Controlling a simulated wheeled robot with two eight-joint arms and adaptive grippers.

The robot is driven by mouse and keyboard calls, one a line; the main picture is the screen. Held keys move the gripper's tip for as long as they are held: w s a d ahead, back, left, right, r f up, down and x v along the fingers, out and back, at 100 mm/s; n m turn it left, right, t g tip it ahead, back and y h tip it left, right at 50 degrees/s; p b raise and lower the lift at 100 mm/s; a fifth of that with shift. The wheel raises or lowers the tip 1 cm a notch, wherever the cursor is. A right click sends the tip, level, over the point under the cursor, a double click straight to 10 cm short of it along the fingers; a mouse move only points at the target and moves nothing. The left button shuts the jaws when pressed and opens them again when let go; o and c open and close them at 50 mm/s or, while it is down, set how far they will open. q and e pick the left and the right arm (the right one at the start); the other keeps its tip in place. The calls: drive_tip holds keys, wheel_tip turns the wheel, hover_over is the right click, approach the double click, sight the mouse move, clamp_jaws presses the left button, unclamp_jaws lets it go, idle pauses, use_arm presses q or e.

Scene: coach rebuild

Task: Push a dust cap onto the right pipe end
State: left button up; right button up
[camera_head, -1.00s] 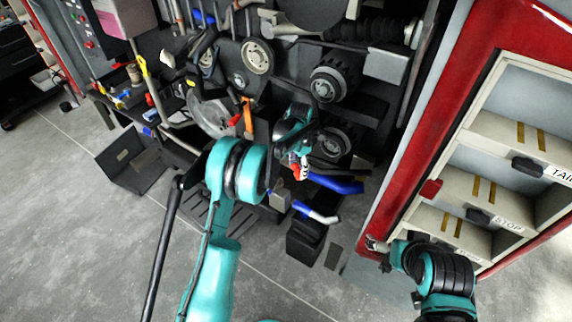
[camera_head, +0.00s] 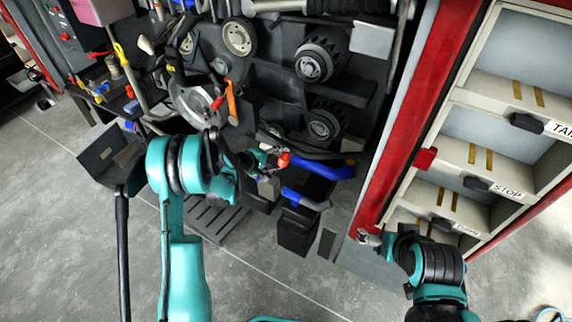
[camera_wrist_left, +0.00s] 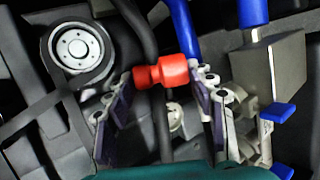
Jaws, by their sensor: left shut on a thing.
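The red dust cap (camera_wrist_left: 160,72) is between the fingertips of my left gripper (camera_wrist_left: 160,88) in the left wrist view, and the gripper is shut on it. In the head view the cap (camera_head: 284,160) shows as a small red spot at the tip of my left gripper (camera_head: 276,165). A blue pipe (camera_head: 325,169) lies just right of the cap; it also shows behind the cap in the left wrist view (camera_wrist_left: 182,30). A second blue pipe piece (camera_head: 300,198) with a grey end lies lower. I cannot tell which is the right pipe end. My right gripper (camera_head: 368,238) is by the red cabinet, its fingers too small to judge.
Dark wheels (camera_head: 322,60) and machine parts crowd the area behind my left gripper. A dark bin (camera_head: 296,232) stands below the pipes. The open-shelved red cabinet (camera_head: 425,160) stands at the right. Grey floor (camera_head: 235,285) is clear in front.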

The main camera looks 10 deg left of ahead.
use_arm(q)
drive_tip(key=a+h+b, duration=0.1)
drive_tip(key=a, duration=0.1)
drive_tip(key=a+r+m+t+h+b, duration=0.1)
drive_tip(key=a, duration=0.2)
drive_tip(key=s+a+r+t+h, duration=0.1)
drive_tip(key=a+h, duration=0.1)
drive_tip(key=shift+a+r+b, duration=0.2)
drive_tip(key=shift+a+b, duration=0.15)
drive_tip(key=shift+b, duration=0.05)
wheel_tip(320, 180, down, 4)
drive_tip(key=shift+w+f+b, duration=0.1)
drive_tip(key=shift+f+b, duration=0.1)
drive_tip(key=shift+b, duration=0.75)
drive_tip(key=shift+m+t+h, duration=0.3)
drive_tip(key=shift+m, duration=0.1)
drive_tip(key=shift+f, duration=0.2)
